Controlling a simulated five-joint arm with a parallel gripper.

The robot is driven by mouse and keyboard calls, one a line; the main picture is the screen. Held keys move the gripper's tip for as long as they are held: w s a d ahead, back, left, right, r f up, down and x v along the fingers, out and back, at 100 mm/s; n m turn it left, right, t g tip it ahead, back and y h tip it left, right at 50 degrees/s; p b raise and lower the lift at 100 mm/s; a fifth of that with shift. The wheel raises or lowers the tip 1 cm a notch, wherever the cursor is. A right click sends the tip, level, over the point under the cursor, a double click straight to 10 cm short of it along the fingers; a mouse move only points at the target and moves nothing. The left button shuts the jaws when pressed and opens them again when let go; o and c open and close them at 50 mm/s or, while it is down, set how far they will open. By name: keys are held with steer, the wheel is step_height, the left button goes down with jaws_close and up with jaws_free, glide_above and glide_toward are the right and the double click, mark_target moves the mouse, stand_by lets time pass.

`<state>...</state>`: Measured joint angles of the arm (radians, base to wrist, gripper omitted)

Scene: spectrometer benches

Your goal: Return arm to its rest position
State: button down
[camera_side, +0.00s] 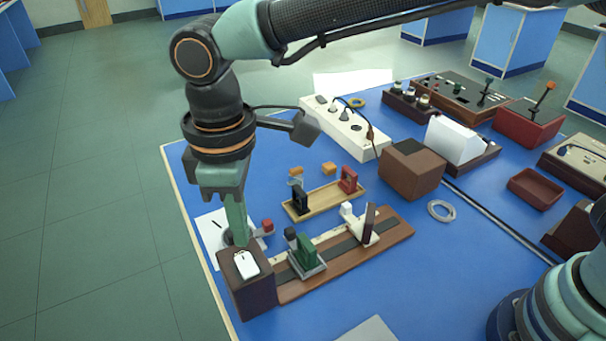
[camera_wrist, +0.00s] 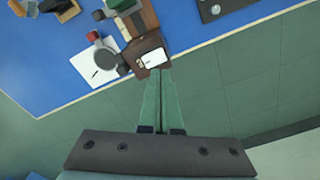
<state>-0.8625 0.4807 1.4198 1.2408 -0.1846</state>
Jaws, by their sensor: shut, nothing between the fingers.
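My gripper (camera_side: 239,242) points straight down at the left end of the bench, with its green fingers together and nothing between them. In the wrist view the fingers (camera_wrist: 160,74) lie side by side, their tips close to a dark brown box (camera_wrist: 146,42). A white piece (camera_side: 246,263) lies on top of that box; it also shows in the wrist view (camera_wrist: 154,58). In the side view the fingertips are just behind the white piece; I cannot tell whether they touch the box. My arm reaches in from the upper right.
A wooden rail with a green holder (camera_side: 307,250) runs right from the box. A wooden tray (camera_side: 324,202) with small holders stands behind it. A power strip (camera_side: 345,128), a brown block (camera_side: 411,168) and a red tray (camera_side: 534,188) stand farther right. The blue table's left edge is close.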

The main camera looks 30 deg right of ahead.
steer(key=w+d+r+m+t+y, duration=0.1)
steer(key=w+d+r+m, duration=0.2)
steer(key=d, duration=0.7)
steer(key=w+d+r+m+t, duration=0.1)
steer(key=d+r+m+t, duration=0.2)
steer(key=d, duration=0.7)
steer(key=s+d+m, duration=0.3)
steer(key=d, duration=0.5)
steer(key=s+d+m+t+h, duration=0.1)
steer(key=s+d+m, duration=0.2)
steer(key=d, duration=0.5)
steer(key=shift+s+f+t, duration=0.15)
steer(key=shift+t, duration=0.15)
